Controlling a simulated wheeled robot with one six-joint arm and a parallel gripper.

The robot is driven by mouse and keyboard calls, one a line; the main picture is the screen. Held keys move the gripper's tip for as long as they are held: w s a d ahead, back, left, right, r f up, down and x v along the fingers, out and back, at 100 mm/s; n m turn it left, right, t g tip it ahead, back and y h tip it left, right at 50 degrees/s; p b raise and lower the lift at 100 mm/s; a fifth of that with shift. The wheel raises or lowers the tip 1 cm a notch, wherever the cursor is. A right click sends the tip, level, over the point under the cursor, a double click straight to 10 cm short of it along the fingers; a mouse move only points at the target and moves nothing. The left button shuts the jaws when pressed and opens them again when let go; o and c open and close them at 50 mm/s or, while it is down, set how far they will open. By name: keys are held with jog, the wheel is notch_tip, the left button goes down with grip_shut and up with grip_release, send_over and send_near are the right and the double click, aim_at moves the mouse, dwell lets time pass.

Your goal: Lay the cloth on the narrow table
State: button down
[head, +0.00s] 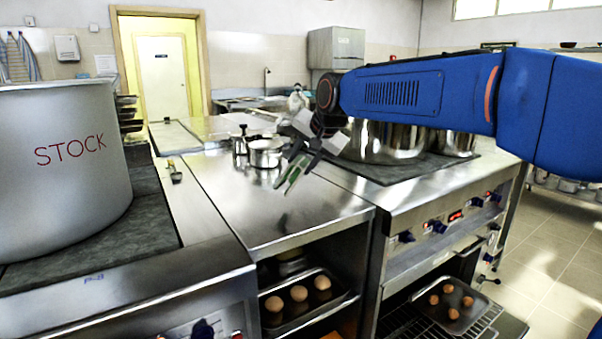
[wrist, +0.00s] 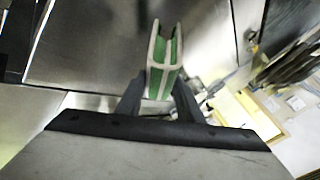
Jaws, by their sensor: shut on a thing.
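The cloth (head: 292,174) is a small folded piece, green with pale edges. It also shows in the wrist view (wrist: 165,62), standing out between the two dark fingers. My gripper (head: 302,152) is shut on the cloth and holds it in the air, tilted downward, in front of the small pots in the head view. A narrow steel-topped table (head: 270,215) stands between the two cooking ranges, with open shelves below. The cloth appears above this top, apart from it. I cannot tell the exact height.
A big stockpot marked STOCK (head: 60,165) stands on the left range. Small steel pots (head: 266,152) stand at the table's back part. Large shiny pots (head: 385,142) are on the right range. Trays of eggs (head: 299,294) sit below. The table's front part is clear.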

aim_at(302, 172)
jog(key=shift+f, duration=1.6)
jog(key=shift+f, duration=0.1)
jog(key=c, duration=1.2)
grip_release()
jog(key=v, duration=1.2)
jog(key=s+d+f+n+h, duration=0.1)
jog(key=s+d+f, duration=0.8)
jog(key=s, duration=0.2)
jog(key=s+d+f+n+g+h, duration=0.1)
jog(key=s+d+f+n, duration=0.1)
jog(key=s+d+f, duration=0.7)
jog(key=s+d+f+n+g+h, duration=0.1)
jog(key=s+d+f+h, duration=0.1)
jog(key=s+d+f, duration=0.7)
jog(key=shift+s+d+f, duration=0.1)
jog(key=shift+s+f, duration=0.25)
jog(key=shift+s, duration=0.3)
jog(key=shift+s+d+f, duration=0.1)
jog(key=shift+s+f, duration=0.2)
jog(key=shift+s, duration=0.4)
jog(key=shift+s+d+f, duration=0.1)
jog(key=shift+s+f, duration=0.25)
jog(key=shift+s, duration=0.3)
